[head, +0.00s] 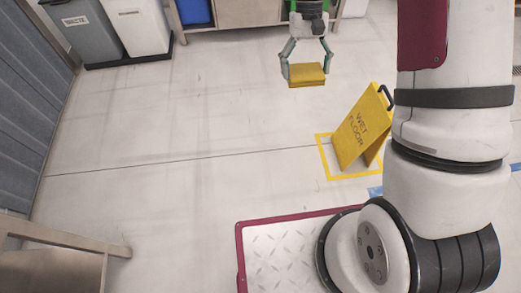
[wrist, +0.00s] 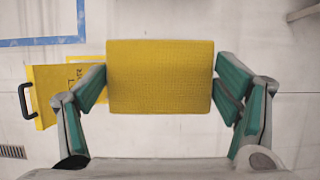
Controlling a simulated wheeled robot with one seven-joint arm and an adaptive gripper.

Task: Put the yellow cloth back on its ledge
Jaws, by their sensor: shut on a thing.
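The yellow cloth (head: 307,75) is a folded, flat pad held in my gripper (head: 305,72), up above the floor near the top of the head view. In the wrist view the cloth (wrist: 160,77) fills the space between the fingers, and my gripper (wrist: 160,90) is shut on its left and right edges. The cloth looks roughly level in the head view. I cannot make out its ledge for certain in either view.
A yellow wet floor sign (head: 362,128) stands on the floor inside a yellow taped square. A bench (head: 245,13) stands at the back, with a blue bin (head: 195,11) by it. Grey (head: 82,33) and white (head: 138,27) waste bins stand back left. Open floor lies at centre left.

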